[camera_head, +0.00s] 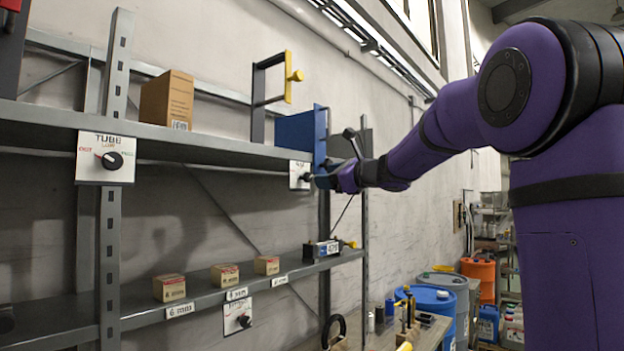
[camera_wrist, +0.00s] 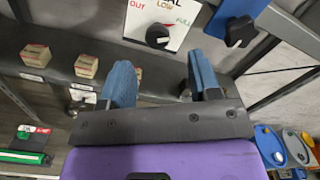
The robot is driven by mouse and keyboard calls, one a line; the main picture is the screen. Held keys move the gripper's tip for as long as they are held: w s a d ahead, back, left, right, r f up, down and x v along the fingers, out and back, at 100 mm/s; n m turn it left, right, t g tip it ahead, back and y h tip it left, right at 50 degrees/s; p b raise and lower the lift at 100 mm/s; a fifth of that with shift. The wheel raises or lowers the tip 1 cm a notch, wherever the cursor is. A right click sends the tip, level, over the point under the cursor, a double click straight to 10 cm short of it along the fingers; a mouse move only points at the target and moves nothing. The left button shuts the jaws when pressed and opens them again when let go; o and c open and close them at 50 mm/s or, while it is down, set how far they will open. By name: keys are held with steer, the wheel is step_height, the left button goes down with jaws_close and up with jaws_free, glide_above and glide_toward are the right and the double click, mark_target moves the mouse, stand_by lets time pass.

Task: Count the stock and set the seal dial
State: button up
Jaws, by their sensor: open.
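The seal dial (camera_wrist: 157,36) is a black knob on a white plate marked OUT, LOW and FULL, its title partly cut off in the wrist view. In the head view its plate (camera_head: 298,170) hangs at the upper shelf's right end, partly covered by my gripper (camera_head: 318,179). In the wrist view my gripper (camera_wrist: 162,78) is open and empty, blue fingers apart, below the knob and not around it. The knob's exact setting is unclear. Three small cardboard boxes, left (camera_head: 168,288), middle (camera_head: 225,276) and right (camera_head: 267,265), stand spaced along the lower shelf.
The TUBE dial (camera_head: 112,161) hangs left on the upper shelf (camera_head: 215,150). A third dial (camera_head: 238,316) hangs under the lower shelf (camera_head: 200,300). A large carton (camera_head: 167,98) and a blue panel (camera_head: 298,131) stand above. Barrels (camera_head: 433,301) stand right.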

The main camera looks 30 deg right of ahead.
mark_target(310, 178)
steer(key=x, duration=0.6)
steer(key=shift+w+a, duration=0.2)
steer(key=shift+a, duration=0.05)
steer(key=c, duration=0.9)
steer(key=shift+c, duration=0.2)
steer(key=shift+n, duration=0.4)
steer(key=n, duration=0.5)
steer(key=shift+f+n, duration=0.1)
steer(key=shift+n, duration=0.2)
steer(key=n, duration=0.5)
steer(key=shift+n, duration=0.3)
